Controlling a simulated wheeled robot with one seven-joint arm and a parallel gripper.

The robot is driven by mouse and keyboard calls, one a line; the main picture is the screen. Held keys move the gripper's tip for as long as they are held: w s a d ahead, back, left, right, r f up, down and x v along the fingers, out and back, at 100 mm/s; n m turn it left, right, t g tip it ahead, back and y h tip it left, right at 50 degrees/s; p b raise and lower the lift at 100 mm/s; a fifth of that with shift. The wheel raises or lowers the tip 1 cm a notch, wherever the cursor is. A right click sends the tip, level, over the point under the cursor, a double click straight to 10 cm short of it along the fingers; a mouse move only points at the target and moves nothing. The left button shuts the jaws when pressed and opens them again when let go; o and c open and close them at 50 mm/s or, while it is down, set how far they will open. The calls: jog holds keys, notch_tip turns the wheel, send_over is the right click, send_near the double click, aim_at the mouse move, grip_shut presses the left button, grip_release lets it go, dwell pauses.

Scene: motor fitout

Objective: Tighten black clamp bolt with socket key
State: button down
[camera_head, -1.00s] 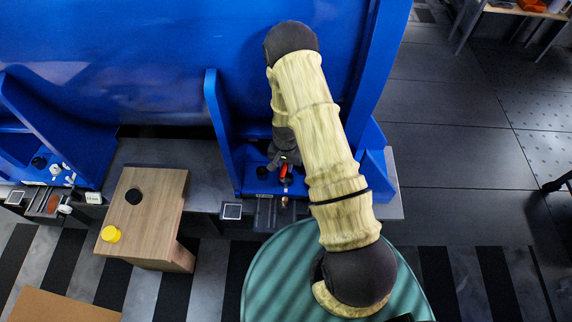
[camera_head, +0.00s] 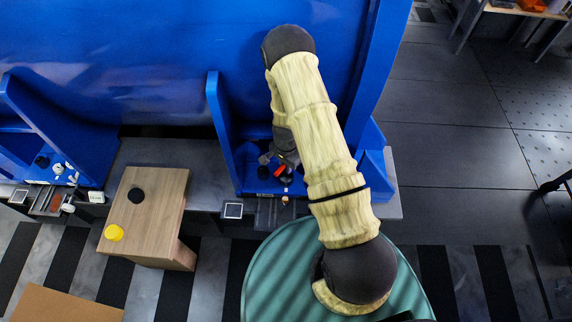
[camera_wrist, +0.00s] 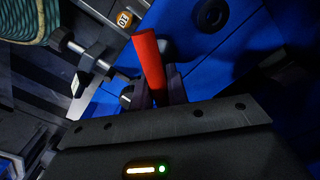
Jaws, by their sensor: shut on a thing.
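My gripper (camera_wrist: 160,92) is shut on a red-handled tool, likely the socket key (camera_wrist: 148,62). The red handle stands out from between the dark fingers. In the head view the red handle (camera_head: 281,170) shows beside my gripper (camera_head: 273,163), low in the blue bay. The tool's socket end is hidden, so I cannot tell whether it touches a bolt. A black round part (camera_wrist: 211,14) sits on the blue surface in the wrist view, apart from the handle. I cannot tell whether it is the clamp bolt.
A blue upright plate (camera_head: 218,130) stands left of my gripper. Metal clamp hardware (camera_wrist: 90,62) and a copper disc marked 10 (camera_wrist: 124,18) lie near the handle.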

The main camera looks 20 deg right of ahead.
jog(key=shift+n, duration=0.3)
jog(key=shift+r, duration=0.15)
jog(key=shift+r+p, duration=3.1)
jog(key=shift+r, duration=0.6)
jog(key=shift+f, duration=0.1)
